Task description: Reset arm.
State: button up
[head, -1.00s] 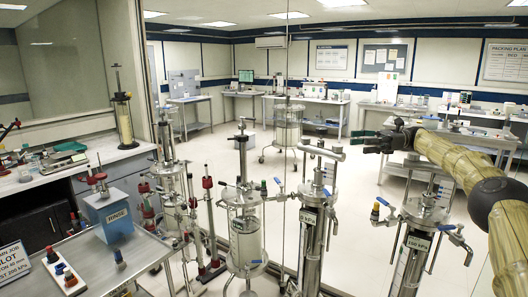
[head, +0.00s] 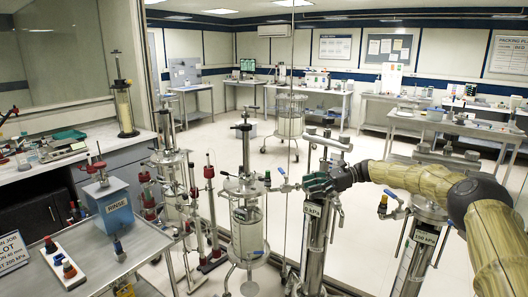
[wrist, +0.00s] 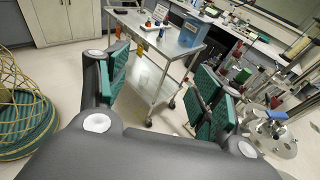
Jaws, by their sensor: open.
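My gripper (head: 312,184) is at the end of my tan-sleeved arm, which reaches in from the right in the head view. It appears in front of a steel column with a kPa label (head: 316,215). In the wrist view my gripper (wrist: 160,95) has its green-padded fingers wide apart with nothing between them. Past the fingers are the floor and a steel cart (wrist: 165,45) carrying a blue box and small coloured-capped items.
A glass column (head: 246,215) stands left of my gripper and a 200 kPa steel column (head: 418,245) stands right, under my arm. A blue RINSE box (head: 110,200) sits on the steel cart at left. Open floor (head: 240,140) lies beyond the columns.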

jog(key=s+a+f+n+h, duration=0.15)
jog(key=s+a+f, duration=0.35)
jog(key=f, duration=0.7)
jog(key=s+a+f+n+h+b, duration=0.1)
jog(key=s+a+f+h, duration=0.25)
jog(key=s+f, duration=0.65)
jog(key=s+a+f+n+h, duration=0.15)
jog(key=s+a+f, duration=0.3)
jog(key=f, duration=0.95)
jog(key=s+d+f+n+h, duration=0.2)
jog(key=s+f, duration=0.3)
jog(key=s, duration=0.4)
jog(key=s+d+f+n+h+b, duration=0.1)
jog(key=s+d+f+n+h, duration=0.15)
jog(key=s+f, duration=0.55)
jog(key=s+d+f+n+h, duration=0.1)
jog(key=s+d+f, duration=0.2)
jog(key=s, duration=0.8)
jog(key=s+d+r+n+h, duration=0.1)
jog(key=s+d+n, duration=0.1)
jog(key=s, duration=0.5)
jog(key=s+d+r+n+t+h, duration=0.1)
jog(key=s+d+r+n, duration=0.1)
jog(key=s+d, duration=0.3)
jog(key=s+d+r+n+h, duration=0.1)
jog(key=s+d+r+n, duration=0.1)
jog(key=s, duration=0.6)
jog(key=shift+s+d+n+t+b, duration=0.35)
jog(key=shift+d+n+t+b, duration=0.1)
jog(key=shift+d, duration=0.55)
